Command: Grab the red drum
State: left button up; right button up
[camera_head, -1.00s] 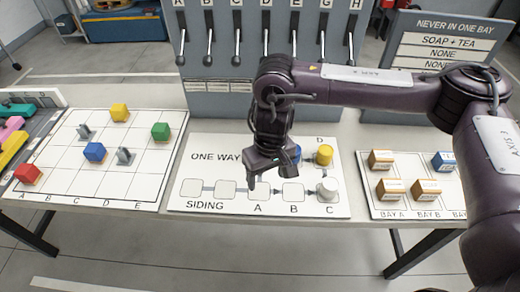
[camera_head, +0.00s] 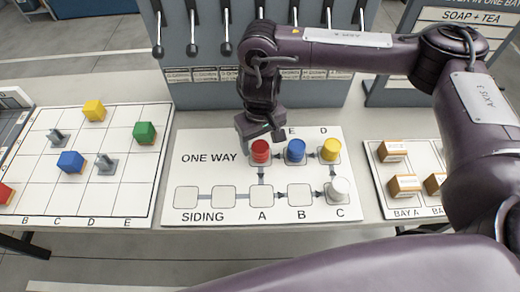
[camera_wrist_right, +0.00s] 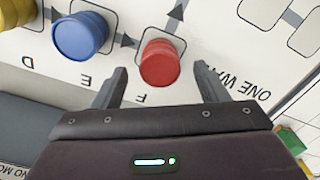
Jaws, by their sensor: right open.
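The red drum (camera_head: 260,153) stands upright on the upper row of the white ONE WAY board (camera_head: 212,172), left of the blue drum. My right gripper (camera_head: 261,134) is just behind and above it in the head view, partly over its far side. In the right wrist view the red drum (camera_wrist_right: 160,64) sits between and just beyond the tips of the open right gripper (camera_wrist_right: 160,76). No contact shows. The blue drum (camera_head: 295,150) and yellow drum (camera_head: 331,148) stand to its right. A white drum (camera_head: 338,189) stands at C. My left gripper is out of view.
A grid board (camera_head: 110,190) with coloured cubes and grey pieces lies to the left. A bay board (camera_head: 376,190) with small boxes lies to the right. A grey lever panel (camera_head: 205,95) stands behind the ONE WAY board. The lower siding squares are empty except C.

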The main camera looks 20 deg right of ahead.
aim_at(261, 147)
notch_tip(261, 147, down, 4)
jog(key=shift+f, duration=0.2)
jog(key=c, duration=1)
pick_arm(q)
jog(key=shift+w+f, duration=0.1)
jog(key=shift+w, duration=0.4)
pick_arm(e)
jog(key=shift+c, duration=0.4)
